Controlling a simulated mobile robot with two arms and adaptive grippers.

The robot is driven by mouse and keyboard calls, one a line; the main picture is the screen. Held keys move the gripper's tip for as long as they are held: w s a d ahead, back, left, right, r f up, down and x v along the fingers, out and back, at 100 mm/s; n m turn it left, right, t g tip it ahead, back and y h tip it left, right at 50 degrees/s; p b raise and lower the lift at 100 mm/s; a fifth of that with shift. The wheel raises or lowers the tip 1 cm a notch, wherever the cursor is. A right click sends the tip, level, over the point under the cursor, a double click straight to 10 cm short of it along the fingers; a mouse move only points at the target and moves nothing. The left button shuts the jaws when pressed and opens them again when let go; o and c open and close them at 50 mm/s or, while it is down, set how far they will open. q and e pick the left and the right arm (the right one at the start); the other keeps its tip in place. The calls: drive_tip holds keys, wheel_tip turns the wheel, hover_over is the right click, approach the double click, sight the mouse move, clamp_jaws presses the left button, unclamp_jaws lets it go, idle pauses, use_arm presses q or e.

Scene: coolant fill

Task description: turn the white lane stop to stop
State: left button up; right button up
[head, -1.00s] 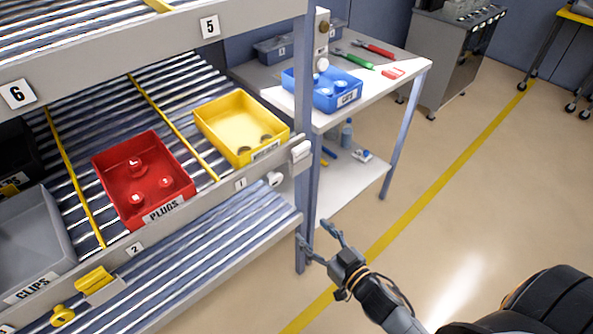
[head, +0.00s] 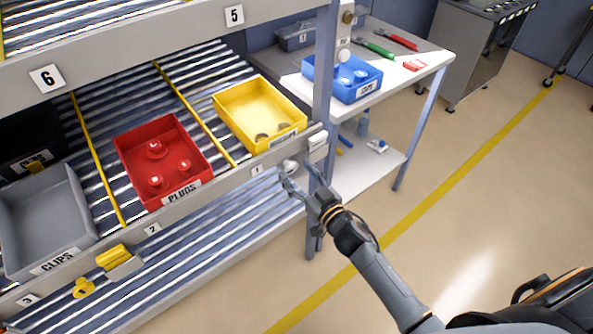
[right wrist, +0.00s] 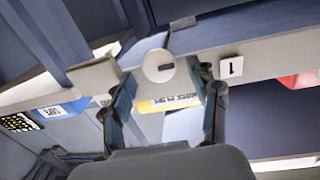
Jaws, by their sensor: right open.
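The white lane stop is on the front rail at lane 1. Its white block (head: 317,143) sits by the rack post, and its round knob (head: 290,166) is below and left of it. In the right wrist view the knob (right wrist: 158,64) is a pale disc with a short dark mark, roughly level there. My right gripper (head: 299,175) is open and empty just in front of the knob. In the right wrist view its fingers (right wrist: 168,82) stand on either side of the disc; I cannot tell whether they touch it. My left gripper is not in view.
A rack post (head: 323,95) stands close to my right gripper. The yellow bin (head: 294,103), red PLUGS bin (head: 135,171) and grey CLIPS bin (head: 45,211) sit on the rollers. A yellow lane stop (head: 113,257) is at left. Open floor lies to the right.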

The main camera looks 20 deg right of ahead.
drive_tip(key=shift+w+a, duration=0.15)
drive_tip(key=shift+w, duration=0.25)
drive_tip(key=shift+c, duration=0.6)
clamp_jaws()
